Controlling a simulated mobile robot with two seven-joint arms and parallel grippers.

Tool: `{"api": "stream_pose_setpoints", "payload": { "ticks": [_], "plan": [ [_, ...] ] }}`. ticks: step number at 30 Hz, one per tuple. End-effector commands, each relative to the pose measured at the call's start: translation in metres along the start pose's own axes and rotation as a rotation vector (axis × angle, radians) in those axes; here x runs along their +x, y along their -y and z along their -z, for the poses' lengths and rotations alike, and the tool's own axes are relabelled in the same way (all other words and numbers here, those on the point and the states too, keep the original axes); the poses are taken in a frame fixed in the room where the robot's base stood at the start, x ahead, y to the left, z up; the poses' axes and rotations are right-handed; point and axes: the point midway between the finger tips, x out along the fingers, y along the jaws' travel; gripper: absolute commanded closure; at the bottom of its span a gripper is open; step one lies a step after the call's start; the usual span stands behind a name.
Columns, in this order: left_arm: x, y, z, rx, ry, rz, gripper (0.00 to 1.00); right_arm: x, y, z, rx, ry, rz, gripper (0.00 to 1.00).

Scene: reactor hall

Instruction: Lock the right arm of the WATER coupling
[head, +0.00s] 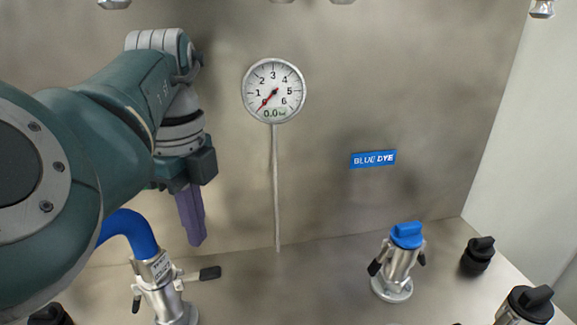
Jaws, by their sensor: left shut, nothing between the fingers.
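A metal coupling (158,280) with a blue hose (132,231) stands at the lower left. It bears a small white label, too small to read surely; I take it for the WATER coupling. Its right arm (208,273) sticks out sideways to the right, about level, with a black grip. Its left arm (136,304) hangs down along the body. My left gripper (195,240) has purple fingers, shut and empty, pointing down. It appears above the coupling and right arm in the picture, apart from both. My right gripper is not in view.
A capped blue coupling (399,264) stands right, its arms folded down, below a BLUE DYE sign (373,159). A gauge (274,91) reading 0.0 hangs on the wall above a thin pipe (276,190). Black-capped fittings (478,256) stand at right. The middle deck is clear.

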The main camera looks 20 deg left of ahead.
Motion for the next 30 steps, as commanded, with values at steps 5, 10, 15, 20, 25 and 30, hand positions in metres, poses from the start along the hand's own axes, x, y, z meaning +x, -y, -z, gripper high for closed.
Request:
{"api": "stream_pose_setpoints", "payload": {
  "ticks": [5,10,15,20,25,30],
  "plan": [
    [0.005,0.000,0.000,0.001,0.000,-0.001,1.00,0.004,-0.002,-0.001,0.000,-0.001,-0.005,0.26],
    [0.014,0.000,0.000,0.001,0.002,-0.001,1.00,0.011,-0.005,-0.004,-0.009,0.001,-0.016,0.26],
    [0.025,0.000,-0.001,0.000,0.002,0.000,1.00,0.021,-0.006,-0.007,-0.011,0.001,-0.017,0.26],
    [0.037,0.000,-0.001,0.001,0.003,-0.001,1.00,0.031,-0.005,-0.010,-0.011,0.001,-0.016,0.26],
    [0.049,0.000,-0.001,0.001,0.002,-0.001,1.00,0.041,-0.005,-0.013,-0.010,0.001,-0.015,0.26],
    [0.061,0.000,-0.001,0.001,0.003,-0.001,1.00,0.051,-0.003,-0.017,-0.007,0.000,-0.012,0.26]
  ]
}}
